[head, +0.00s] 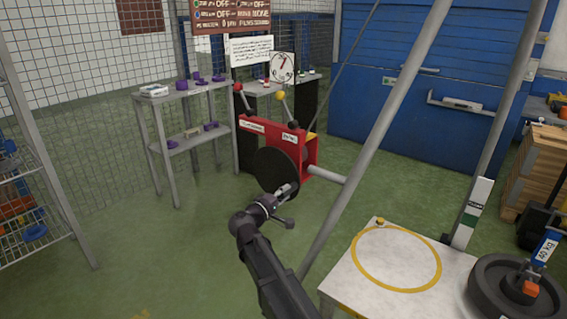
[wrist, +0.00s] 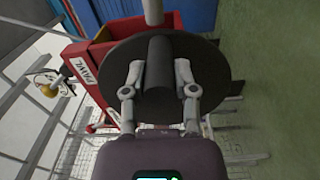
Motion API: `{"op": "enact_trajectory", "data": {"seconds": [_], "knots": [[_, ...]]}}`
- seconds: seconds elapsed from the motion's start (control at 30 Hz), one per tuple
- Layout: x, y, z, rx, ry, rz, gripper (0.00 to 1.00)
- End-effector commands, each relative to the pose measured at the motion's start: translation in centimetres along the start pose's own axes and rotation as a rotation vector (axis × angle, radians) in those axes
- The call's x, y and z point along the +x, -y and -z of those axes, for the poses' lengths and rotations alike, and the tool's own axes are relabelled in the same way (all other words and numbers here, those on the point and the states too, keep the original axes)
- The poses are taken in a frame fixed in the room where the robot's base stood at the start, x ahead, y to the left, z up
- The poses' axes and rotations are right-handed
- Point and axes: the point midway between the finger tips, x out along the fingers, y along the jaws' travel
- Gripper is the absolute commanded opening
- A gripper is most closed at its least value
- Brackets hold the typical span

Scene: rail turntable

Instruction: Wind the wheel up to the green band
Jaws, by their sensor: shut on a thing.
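A red winch (head: 258,135) with a black disc (head: 276,170) stands in the middle, mounted off a grey pole. My gripper (head: 284,194) is at the front of the disc. In the wrist view my gripper (wrist: 160,90) is shut on a dark crank handle (wrist: 159,68), one finger on each side, with the disc (wrist: 205,65) behind it. A dark wheel (head: 487,283) lies flat at the lower right, with a blue tag and an orange piece on it. A green band (head: 469,219) shows on a white upright marker board behind the wheel.
A pale table (head: 350,285) with a yellow ring stands left of the wheel. Slanted grey poles (head: 385,110) cross the right half. A grey shelf (head: 180,92) with purple parts and a round dial (head: 283,66) stand behind. Green floor is open at left.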

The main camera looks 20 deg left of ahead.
Motion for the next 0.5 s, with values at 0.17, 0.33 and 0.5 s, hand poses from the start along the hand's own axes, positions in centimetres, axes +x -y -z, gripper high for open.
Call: {"op": "enact_trajectory", "data": {"seconds": [0.17,0.33,0.5], "knots": [[0.05,0.92,-0.37,0.07,0.008,0.007,0.0],[0.04,0.88,-0.37,0.083,0.008,0.007,0.0],[0.03,0.88,-0.37,0.082,0.008,0.007,0.0]]}}
